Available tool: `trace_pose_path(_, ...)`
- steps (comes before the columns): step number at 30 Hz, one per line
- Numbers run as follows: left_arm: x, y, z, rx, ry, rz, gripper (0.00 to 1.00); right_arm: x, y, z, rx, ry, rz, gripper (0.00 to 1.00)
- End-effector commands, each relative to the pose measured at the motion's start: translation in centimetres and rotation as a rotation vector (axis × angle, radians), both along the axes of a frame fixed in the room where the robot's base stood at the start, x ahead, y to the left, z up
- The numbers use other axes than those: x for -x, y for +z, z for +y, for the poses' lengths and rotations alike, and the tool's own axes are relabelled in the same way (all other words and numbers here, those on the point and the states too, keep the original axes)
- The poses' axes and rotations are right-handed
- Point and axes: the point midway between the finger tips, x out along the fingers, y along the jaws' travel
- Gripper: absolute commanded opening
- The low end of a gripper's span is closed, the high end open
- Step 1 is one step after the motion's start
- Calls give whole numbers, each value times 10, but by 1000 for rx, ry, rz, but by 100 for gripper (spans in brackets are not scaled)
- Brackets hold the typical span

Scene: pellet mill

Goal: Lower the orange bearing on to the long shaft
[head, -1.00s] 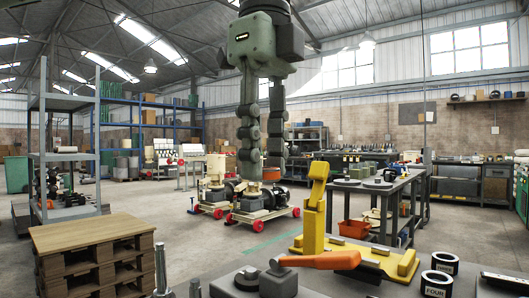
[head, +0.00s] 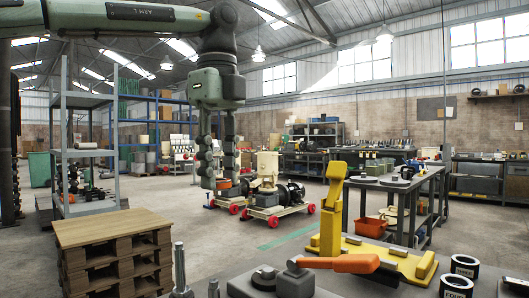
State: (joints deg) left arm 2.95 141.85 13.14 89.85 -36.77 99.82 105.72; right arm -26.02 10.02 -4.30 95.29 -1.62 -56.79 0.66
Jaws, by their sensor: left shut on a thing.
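My left gripper (head: 217,184) hangs fingers-down in the left-middle of the head view. It is shut on the orange bearing (head: 223,184), of which only a small part shows low between the fingertips. The long shaft (head: 180,268) is a bare, silver, stepped upright post at the bottom edge, left of centre. Its foot is partly cut off by the frame. In the picture the bearing is above and slightly right of the shaft top, clearly apart from it. A shorter shaft (head: 213,288) shows beside it. My right gripper is not in view.
A yellow stand (head: 332,215) and an orange-handled tool (head: 340,263) are on the dark bench at the front right. Black and white rings (head: 464,267) stand at its right end. A wooden pallet stack (head: 112,235) is at the left. Pump carts (head: 267,205) stand behind on the floor.

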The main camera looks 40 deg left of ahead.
Motion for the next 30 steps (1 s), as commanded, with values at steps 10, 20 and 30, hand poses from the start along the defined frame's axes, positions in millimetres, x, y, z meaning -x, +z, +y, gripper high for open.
trace_pose_path(10, 14, -31, 94, -4, 26, 17, 0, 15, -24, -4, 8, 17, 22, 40)
trace_pose_path(20, 16, -34, 100, -5, 26, 20, 0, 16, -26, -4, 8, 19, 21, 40)
trace_pose_path(30, 16, -39, 100, -5, 26, 21, 0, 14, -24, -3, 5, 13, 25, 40)
